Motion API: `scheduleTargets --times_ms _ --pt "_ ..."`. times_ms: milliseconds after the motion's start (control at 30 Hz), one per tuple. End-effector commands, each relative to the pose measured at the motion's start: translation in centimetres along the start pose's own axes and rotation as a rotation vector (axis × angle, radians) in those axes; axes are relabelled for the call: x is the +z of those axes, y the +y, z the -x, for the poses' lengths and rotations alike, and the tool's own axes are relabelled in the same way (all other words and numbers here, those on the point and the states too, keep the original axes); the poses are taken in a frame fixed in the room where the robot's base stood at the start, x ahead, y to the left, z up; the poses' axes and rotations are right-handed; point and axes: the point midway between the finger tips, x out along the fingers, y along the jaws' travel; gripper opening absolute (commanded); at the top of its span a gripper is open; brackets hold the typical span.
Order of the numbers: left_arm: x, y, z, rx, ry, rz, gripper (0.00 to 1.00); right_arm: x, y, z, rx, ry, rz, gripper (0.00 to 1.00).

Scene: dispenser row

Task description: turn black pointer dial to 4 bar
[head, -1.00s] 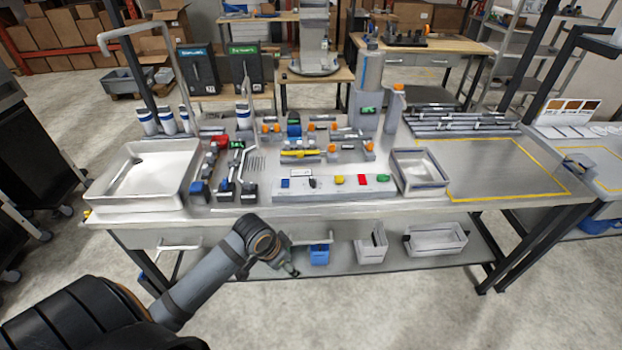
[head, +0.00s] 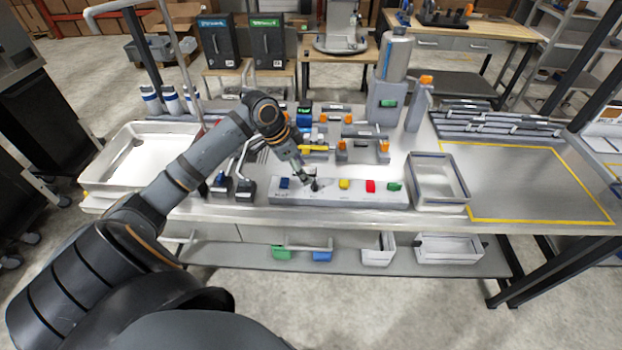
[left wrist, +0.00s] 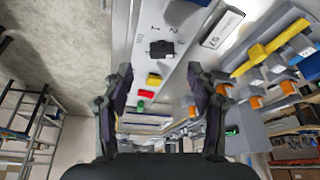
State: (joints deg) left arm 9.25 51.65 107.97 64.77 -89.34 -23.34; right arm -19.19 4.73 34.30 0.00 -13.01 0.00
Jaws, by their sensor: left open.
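The black pointer dial (head: 314,186) stands on a long pale panel (head: 330,198) at the front middle of the bench. In the left wrist view the black dial (left wrist: 162,48) lies ahead of my fingers, with small printed marks around it; I cannot read its setting surely. My left gripper (head: 304,174) hangs just above and behind the dial in the head view. In the left wrist view my left gripper (left wrist: 160,92) has its two fingers wide apart with nothing between them at the tips. My right gripper is not in view.
Beside the dial on the panel are a blue control (head: 284,183), a yellow one (head: 345,184), a red one (head: 370,186) and a green one (head: 394,186). A grey tray (head: 465,200) stands right of the panel. Yellow tape marks a clear area (head: 530,185).

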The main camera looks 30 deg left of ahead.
Motion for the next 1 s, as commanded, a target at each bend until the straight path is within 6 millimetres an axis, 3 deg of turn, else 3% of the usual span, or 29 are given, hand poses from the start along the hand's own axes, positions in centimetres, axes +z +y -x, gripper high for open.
scheduleTargets --times_ms 67,200,300,433,667,1000 --pt "-0.2 0.2 -1.6 0.008 0.003 0.004 0.58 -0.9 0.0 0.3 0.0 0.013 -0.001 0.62" --pt "-0.1 0.2 -4.2 0.005 0.001 0.002 0.58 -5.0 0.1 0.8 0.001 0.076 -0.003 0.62" --pt "-0.1 0.1 -5.5 0.003 0.001 0.001 0.58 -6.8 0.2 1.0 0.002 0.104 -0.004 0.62" --pt "0.0 0.1 -6.2 0.001 -0.001 -0.001 0.58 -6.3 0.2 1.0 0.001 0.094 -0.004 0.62" --pt "0.0 0.1 -6.3 0.0 -0.002 -0.001 0.58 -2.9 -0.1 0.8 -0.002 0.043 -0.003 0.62" --pt "0.0 0.1 -6.3 0.0 -0.002 -0.001 0.14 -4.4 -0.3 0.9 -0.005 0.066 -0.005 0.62"
